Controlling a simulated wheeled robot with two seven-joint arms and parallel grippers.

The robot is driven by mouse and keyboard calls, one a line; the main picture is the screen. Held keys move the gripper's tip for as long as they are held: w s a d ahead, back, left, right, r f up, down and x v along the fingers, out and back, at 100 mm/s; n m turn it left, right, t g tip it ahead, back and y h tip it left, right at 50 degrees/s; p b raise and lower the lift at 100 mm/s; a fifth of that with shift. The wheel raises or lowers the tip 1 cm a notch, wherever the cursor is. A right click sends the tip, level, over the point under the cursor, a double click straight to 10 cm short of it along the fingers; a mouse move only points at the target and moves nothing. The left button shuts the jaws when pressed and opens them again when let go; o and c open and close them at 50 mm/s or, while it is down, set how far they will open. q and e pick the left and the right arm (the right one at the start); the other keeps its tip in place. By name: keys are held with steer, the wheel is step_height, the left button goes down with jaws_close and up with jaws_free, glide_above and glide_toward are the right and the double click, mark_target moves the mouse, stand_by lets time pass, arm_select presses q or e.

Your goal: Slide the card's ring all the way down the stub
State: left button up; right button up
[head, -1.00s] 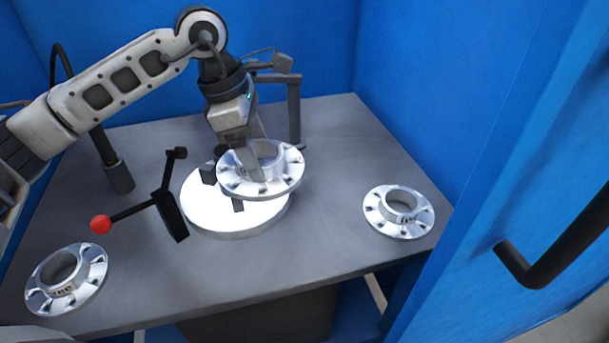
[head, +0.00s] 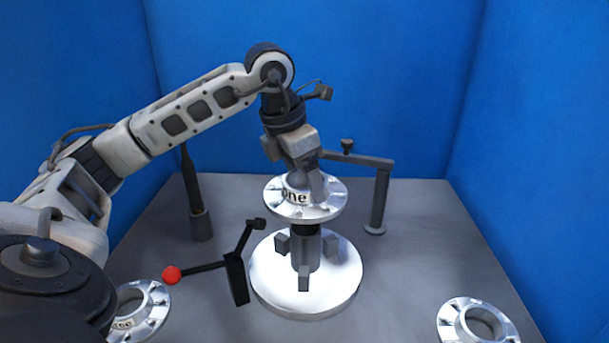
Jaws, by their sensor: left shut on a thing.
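My left gripper (head: 308,184) is shut on the rim of a silver flanged ring (head: 325,207) marked "one". The ring is roughly level, directly above a dark upright stub (head: 305,256). The stub stands at the middle of a round white base (head: 305,300), with several grey blocks around it. The ring is well above the base. The stub's top is hidden by the ring, so I cannot tell whether it is inside the bore. No card shows. My right gripper is not in view.
A second flanged ring (head: 150,316) lies at front left, partly behind my arm, and a third (head: 452,322) at front right. A black lever with a red ball (head: 172,275) stands left of the base. A grey bracket post (head: 380,200) stands behind right. Blue walls (head: 400,80) enclose the table.

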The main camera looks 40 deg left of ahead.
mark_target(303, 227)
arm_select(q)
steer(key=shift+b+x, duration=0.9)
steer(key=shift+s+a+f+b, duration=0.1)
steer(key=shift+s+f+b, duration=0.1)
steer(key=shift+f+b, duration=1.3)
steer(key=shift+f, duration=0.4)
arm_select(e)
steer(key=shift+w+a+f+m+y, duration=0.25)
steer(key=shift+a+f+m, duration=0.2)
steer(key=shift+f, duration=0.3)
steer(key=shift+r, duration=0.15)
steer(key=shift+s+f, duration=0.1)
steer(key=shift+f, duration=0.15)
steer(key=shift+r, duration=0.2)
arm_select(q)
steer(key=shift+f+b, duration=2.65)
steer(key=shift+f, duration=0.65)
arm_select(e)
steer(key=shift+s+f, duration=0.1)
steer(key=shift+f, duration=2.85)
